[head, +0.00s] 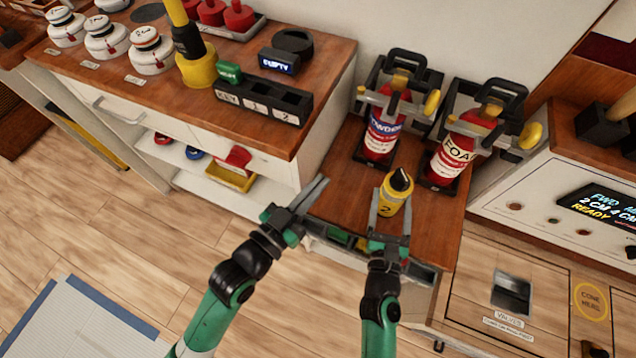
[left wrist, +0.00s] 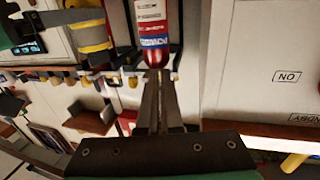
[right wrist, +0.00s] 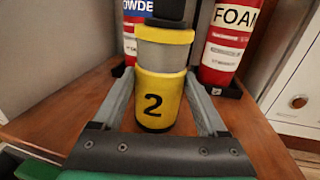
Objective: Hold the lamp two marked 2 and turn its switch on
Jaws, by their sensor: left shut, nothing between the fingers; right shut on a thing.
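The lamp marked 2 (head: 388,203) is yellow with a grey band and a black top. It is upright over the wooden cabinet top in front of the extinguishers. My right gripper (head: 390,226) is shut around it, one finger on each side; in the right wrist view the 2 on the lamp (right wrist: 153,105) faces the camera. I cannot tell whether its base touches the wood. The switch is not distinguishable. My left gripper (head: 312,194) is shut and empty, left of the lamp and apart from it. The left wrist view shows its closed fingers (left wrist: 160,100).
Two red extinguishers, POWDER (head: 383,130) and FOAM (head: 453,155), stand in black brackets behind the lamp. A black tray (head: 262,101) with numbered slots sits on the left counter. A console (head: 560,215) stands at the right. Bare wood shows left of the lamp.

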